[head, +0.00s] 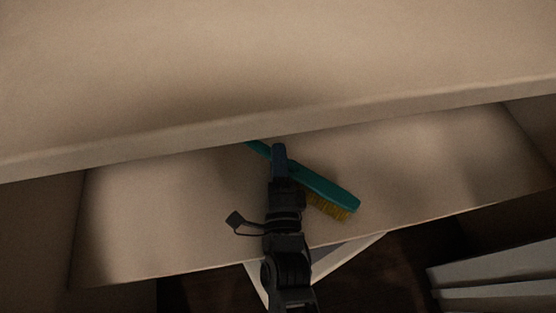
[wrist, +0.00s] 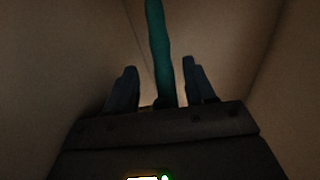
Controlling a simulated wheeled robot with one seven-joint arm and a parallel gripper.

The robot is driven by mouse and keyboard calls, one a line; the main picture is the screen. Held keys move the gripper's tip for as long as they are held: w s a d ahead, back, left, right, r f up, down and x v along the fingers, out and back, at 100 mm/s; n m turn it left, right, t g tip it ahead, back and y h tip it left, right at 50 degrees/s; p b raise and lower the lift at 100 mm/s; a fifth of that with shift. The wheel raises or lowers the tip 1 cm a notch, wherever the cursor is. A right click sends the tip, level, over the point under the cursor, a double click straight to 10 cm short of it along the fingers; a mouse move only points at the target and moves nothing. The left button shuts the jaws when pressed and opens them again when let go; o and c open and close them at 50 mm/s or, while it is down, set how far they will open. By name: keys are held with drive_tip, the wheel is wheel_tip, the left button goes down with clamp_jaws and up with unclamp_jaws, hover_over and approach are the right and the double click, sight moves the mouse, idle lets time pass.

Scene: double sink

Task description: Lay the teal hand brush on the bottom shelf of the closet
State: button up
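The teal hand brush (head: 325,186) with yellow bristles is on the bottom shelf (head: 170,215) of the closet, lying diagonally with its handle toward the back left. Its bristles face the front right side. My gripper (head: 279,152) reaches in over the middle of the brush and hides part of it. In the wrist view the teal handle (wrist: 158,40) runs between the two fingers, with a visible gap on each side. My gripper is open there. Whether the whole brush rests flat on the shelf is hard to tell.
A higher shelf (head: 280,70) spans the picture above my gripper and covers the back of the lower space. Side walls close in at left and right. White slatted panels (head: 500,283) stand at the lower right. The bottom shelf is bare on both sides of the brush.

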drive_tip(key=shift+d+f, duration=0.1)
drive_tip(key=shift+f, duration=0.5)
drive_tip(key=shift+r, duration=0.25)
drive_tip(key=s+p, duration=0.1)
drive_tip(key=s, duration=0.2)
drive_tip(key=s+d+p, duration=0.1)
drive_tip(key=s, duration=0.3)
drive_tip(key=s+r+p, duration=0.1)
drive_tip(key=s+p, duration=0.1)
drive_tip(key=s, duration=0.1)
drive_tip(key=shift+s+d, duration=0.2)
drive_tip(key=shift+s, duration=0.15)
drive_tip(key=shift+s+d+f, duration=0.15)
drive_tip(key=shift+s, duration=0.45)
drive_tip(key=shift+s, duration=0.15)
drive_tip(key=s+d+r+n+g+h, duration=0.1)
drive_tip(key=s+d+r+n, duration=0.7)
drive_tip(key=d, duration=0.3)
drive_tip(key=s+d+r+n+g+h, duration=0.1)
drive_tip(key=s+d+r+n+g, duration=0.1)
drive_tip(key=s+d+r+n, duration=0.6)
drive_tip(key=s+d+n, duration=0.1)
drive_tip(key=s+d, duration=0.1)
drive_tip(key=d, duration=0.1)
drive_tip(key=shift+d+r+g+h, duration=0.15)
drive_tip(key=shift+r+g+h, duration=0.15)
